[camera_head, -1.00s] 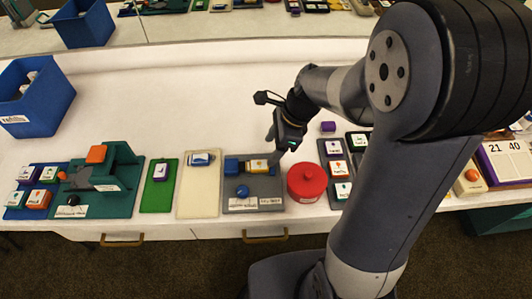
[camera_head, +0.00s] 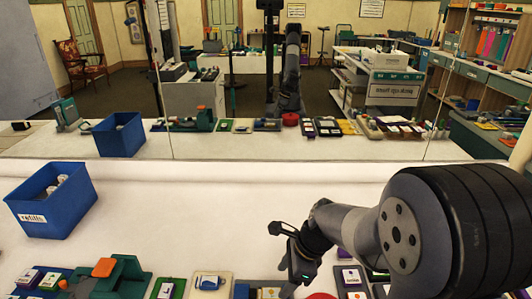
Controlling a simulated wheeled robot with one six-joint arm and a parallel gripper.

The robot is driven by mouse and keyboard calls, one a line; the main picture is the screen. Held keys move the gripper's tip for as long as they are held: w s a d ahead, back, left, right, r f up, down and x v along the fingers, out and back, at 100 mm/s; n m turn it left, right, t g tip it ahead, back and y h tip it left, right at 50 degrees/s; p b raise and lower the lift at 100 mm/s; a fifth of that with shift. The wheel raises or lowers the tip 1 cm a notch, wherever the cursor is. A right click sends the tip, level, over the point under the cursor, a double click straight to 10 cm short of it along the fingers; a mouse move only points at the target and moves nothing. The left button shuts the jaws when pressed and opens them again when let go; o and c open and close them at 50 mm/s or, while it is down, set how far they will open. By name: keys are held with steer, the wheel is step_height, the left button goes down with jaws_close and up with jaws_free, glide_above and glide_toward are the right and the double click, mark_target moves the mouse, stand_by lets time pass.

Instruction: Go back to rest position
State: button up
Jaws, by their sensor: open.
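My gripper (camera_head: 298,268) is in the lower middle of the head view, above the front part of the white table (camera_head: 190,225). Its fingers point down and to the left, and I see nothing held between them. A grey board with a white-topped block (camera_head: 270,293) is just left of and below the fingers, cut off by the bottom edge. The top of a red round container (camera_head: 320,296) shows below the gripper. My arm reaches in from the right and hides the table's right side.
A blue bin (camera_head: 52,205) with white items stands at left. A green board (camera_head: 125,275) with an orange block, a cream board (camera_head: 208,287) and dark card trays (camera_head: 350,280) line the front. The table's middle is clear. A mirror (camera_head: 300,120) behind reflects the room.

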mark_target(273, 294)
steer(key=x, duration=0.5)
steer(key=shift+s+f+b, duration=0.1)
steer(key=shift+f+b, duration=0.25)
step_height(273, 294, up, 3)
steer(key=p, duration=0.2)
steer(key=shift+r+p, duration=0.15)
steer(key=shift+p, duration=0.2)
steer(key=shift+r+p, duration=0.45)
steer(key=shift+p, duration=0.05)
steer(key=shift+f, duration=0.1)
